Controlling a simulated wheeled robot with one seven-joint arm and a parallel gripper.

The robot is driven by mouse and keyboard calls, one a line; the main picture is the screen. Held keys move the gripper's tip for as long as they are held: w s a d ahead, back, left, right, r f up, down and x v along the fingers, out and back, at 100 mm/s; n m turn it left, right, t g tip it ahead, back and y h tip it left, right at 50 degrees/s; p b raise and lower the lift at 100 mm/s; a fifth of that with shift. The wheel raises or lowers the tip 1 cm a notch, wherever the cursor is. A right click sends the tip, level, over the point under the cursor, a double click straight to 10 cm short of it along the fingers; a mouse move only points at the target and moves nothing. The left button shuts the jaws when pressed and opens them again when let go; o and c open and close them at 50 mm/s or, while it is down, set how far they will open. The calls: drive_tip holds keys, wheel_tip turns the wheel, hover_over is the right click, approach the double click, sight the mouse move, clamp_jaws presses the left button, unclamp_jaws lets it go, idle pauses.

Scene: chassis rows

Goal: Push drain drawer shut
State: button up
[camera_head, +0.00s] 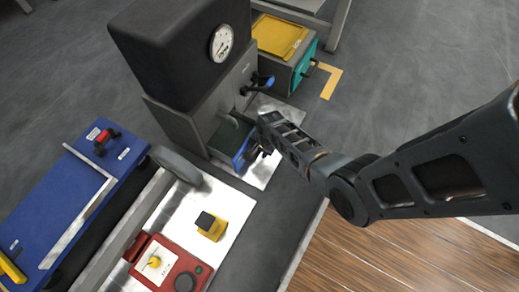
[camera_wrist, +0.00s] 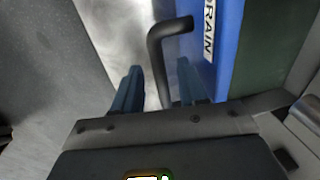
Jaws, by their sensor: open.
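The drain drawer has a blue front (camera_head: 241,152) and a dark green inside (camera_head: 222,138). It stands out from the grey cabinet under the black box with the gauge. In the wrist view its blue front (camera_wrist: 228,35) carries a white DRAIN label, and its bent dark handle (camera_wrist: 158,55) reaches down between my fingers in the picture. My gripper (camera_wrist: 158,88) is open, its two blue fingers either side of the handle's lower end; I cannot tell whether they touch it. In the head view my gripper (camera_head: 262,150) is at the drawer front and partly hides it.
A second dark handle with a blue part (camera_head: 262,83) is on the cabinet above right. A teal-sided box with a yellow top (camera_head: 280,36) stands behind. A red control box (camera_head: 168,268), a yellow block (camera_head: 211,226) and a blue panel (camera_head: 70,205) lie left and in front.

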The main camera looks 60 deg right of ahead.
clamp_jaws()
idle(0.4)
